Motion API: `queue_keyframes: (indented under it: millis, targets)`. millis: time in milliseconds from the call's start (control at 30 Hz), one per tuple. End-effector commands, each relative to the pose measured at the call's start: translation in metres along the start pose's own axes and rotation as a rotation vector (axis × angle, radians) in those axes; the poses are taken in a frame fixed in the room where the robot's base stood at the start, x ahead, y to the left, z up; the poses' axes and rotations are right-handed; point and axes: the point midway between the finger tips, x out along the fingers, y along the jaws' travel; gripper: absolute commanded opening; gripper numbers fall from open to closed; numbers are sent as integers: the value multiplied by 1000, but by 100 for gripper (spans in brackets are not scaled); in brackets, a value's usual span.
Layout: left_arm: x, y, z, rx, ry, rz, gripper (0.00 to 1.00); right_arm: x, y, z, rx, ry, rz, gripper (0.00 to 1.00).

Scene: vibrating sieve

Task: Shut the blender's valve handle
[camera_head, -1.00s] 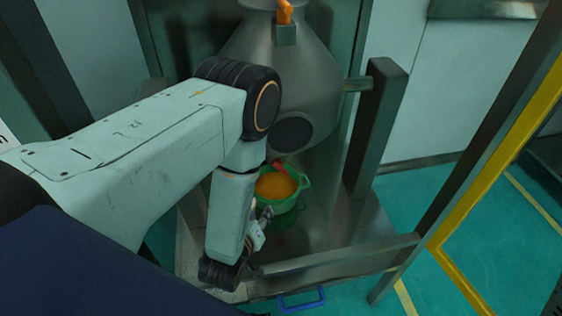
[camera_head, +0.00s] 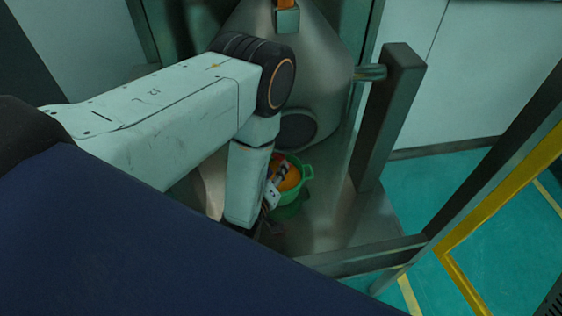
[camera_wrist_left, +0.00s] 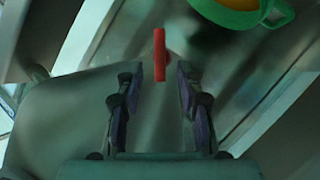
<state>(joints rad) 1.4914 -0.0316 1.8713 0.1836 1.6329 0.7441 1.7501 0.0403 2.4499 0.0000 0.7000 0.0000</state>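The blender (camera_head: 325,60) is a grey metal cone in the head view, with a dark round disc low on its front. A red handle (camera_wrist_left: 160,52) shows upright in the left wrist view, just ahead of my left fingertips and roughly centred between them. My left gripper (camera_wrist_left: 160,74) is open and empty, its two dark fingers apart on either side of the handle's line. In the head view the left gripper (camera_head: 275,182) is small and partly hidden by my arm, beside the green pot. The right gripper is not in view.
A green pot (camera_head: 303,183) with orange contents stands on the metal platform (camera_head: 340,225) under the blender; its rim shows in the left wrist view (camera_wrist_left: 225,14). A grey post (camera_head: 385,120) rises at right, and a rail (camera_head: 365,257) crosses the front. Teal floor lies beyond.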

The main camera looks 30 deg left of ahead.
Motion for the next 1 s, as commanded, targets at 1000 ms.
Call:
queue_keyframes:
  millis: [1000]
  targets:
    - [50, 2, 0, 1, -2, 3, 9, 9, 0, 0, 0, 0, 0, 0]
